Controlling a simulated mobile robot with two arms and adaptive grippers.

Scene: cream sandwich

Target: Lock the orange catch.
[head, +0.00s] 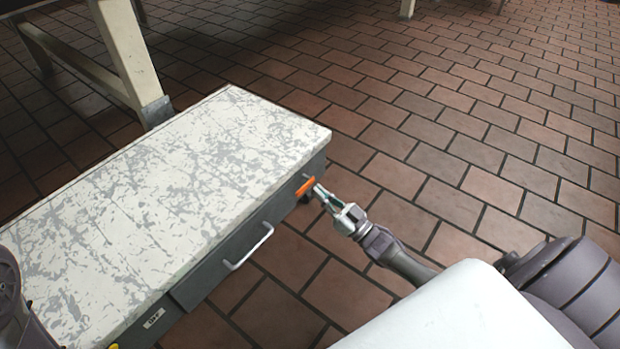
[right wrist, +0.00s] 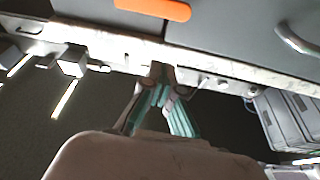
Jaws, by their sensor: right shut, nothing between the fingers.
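The orange catch (head: 306,186) is a short bar on the dark front face of a low cabinet, near its right end. It lies roughly lengthwise along that face. My right gripper (head: 318,190) is shut and empty, with its fingertips close in front of the catch; I cannot tell whether they touch. In the right wrist view the catch (right wrist: 153,9) shows at the top edge, and my right gripper's closed fingertips (right wrist: 161,72) appear below it, apart from it in the picture. My left gripper is out of view.
The cabinet has a worn white top (head: 190,170) and a metal drawer handle (head: 249,248) left of the catch. A pale table leg (head: 130,50) stands behind it. The brick-tiled floor (head: 480,130) to the right is clear.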

